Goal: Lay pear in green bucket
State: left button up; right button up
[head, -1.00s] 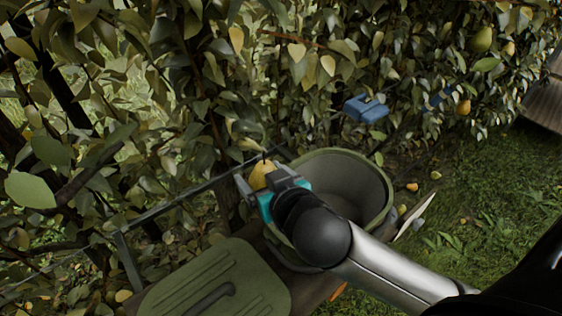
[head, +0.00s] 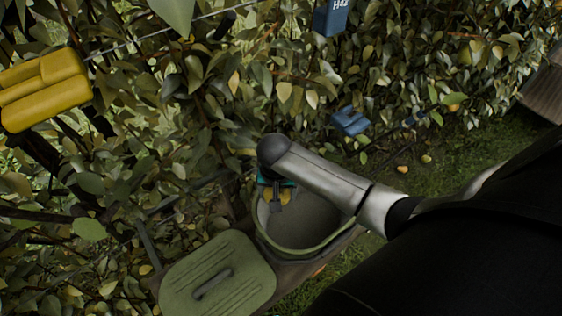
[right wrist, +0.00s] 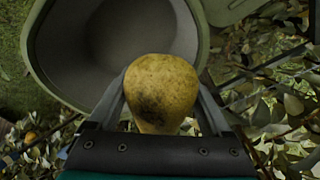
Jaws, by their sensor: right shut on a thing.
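The yellow pear (right wrist: 162,88) with dark blotches sits between the fingers of my right gripper (right wrist: 165,105) in the right wrist view. In the head view the pear (head: 284,196) shows partly behind the right gripper (head: 276,200), at the bucket's left part. The green bucket (head: 318,249) stands open below; its grey inside shows no other fruit. In the right wrist view the bucket (right wrist: 40,75) lies beyond the pear, and the pear overlaps its near rim. My left gripper is not in view.
A green lid (head: 232,262) with a handle lies left of the bucket. Leafy branches and a wire stand close behind and left. A yellow box (head: 45,90) and blue boxes (head: 349,121) hang in the foliage. Grass lies to the right.

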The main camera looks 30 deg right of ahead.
jog(key=shift+s+r+m+g+y+p, duration=0.45)
jog(key=shift+s+r+g+p, duration=0.2)
jog(key=shift+p, duration=0.25)
jog(key=shift+s+f, duration=0.15)
jog(key=shift+f, duration=0.85)
jog(key=b, duration=0.5)
send_near(281, 231)
pick_arm(q)
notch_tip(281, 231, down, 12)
jog(key=b, duration=0.9)
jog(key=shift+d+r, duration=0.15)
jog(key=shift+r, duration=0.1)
pick_arm(e)
notch_tip(281, 231, down, 7)
jog(key=shift+r, duration=0.2)
pick_arm(q)
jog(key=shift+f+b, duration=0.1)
jog(key=shift+b, duration=0.2)
pick_arm(e)
jog(key=shift+f, duration=0.15)
jog(key=o, duration=1.4)
